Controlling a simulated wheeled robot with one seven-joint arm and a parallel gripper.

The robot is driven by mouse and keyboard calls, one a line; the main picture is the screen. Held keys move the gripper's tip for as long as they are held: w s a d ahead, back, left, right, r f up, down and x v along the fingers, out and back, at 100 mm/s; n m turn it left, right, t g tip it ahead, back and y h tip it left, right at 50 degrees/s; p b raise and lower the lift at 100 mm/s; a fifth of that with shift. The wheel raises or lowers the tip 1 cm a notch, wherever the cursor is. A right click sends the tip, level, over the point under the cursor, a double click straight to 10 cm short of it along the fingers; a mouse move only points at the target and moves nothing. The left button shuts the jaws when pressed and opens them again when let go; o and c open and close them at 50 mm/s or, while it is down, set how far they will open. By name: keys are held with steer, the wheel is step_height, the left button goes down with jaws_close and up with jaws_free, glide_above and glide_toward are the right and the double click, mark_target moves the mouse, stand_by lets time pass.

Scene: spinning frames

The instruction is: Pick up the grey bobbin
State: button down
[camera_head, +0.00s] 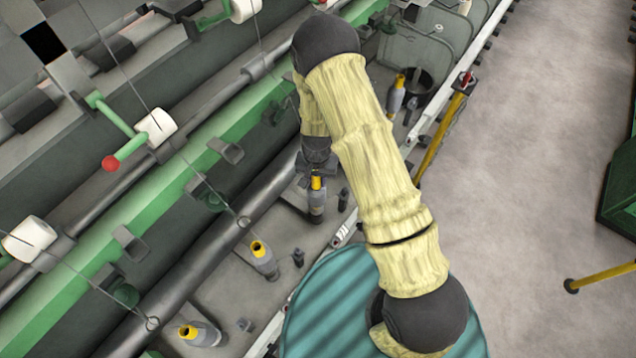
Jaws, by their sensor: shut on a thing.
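My gripper (316,176) is dark and points down, just below the cream-covered arm. It is shut on the yellow top of a grey bobbin (317,208). That bobbin is upright, on or just above the machine's grey shelf; I cannot tell whether its base touches. Other grey bobbins with yellow tops are the one at lower centre (265,264), the tilted-looking one at lower left (205,335) and the one at upper right of the arm (395,102). The jaw tips are small and partly hidden against the bobbin's top.
White spools (158,124) sit along the green machine rail (150,208). A black bucket (418,88) stands beyond the arm. A yellow post (437,138) with a red top stands beside the shelf. The floor (530,160) at right is mostly clear, with a green container (621,190) at its edge.

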step_height(320, 180, up, 8)
steer(key=shift+r+b, duration=0.2)
steer(key=shift+b, duration=0.8)
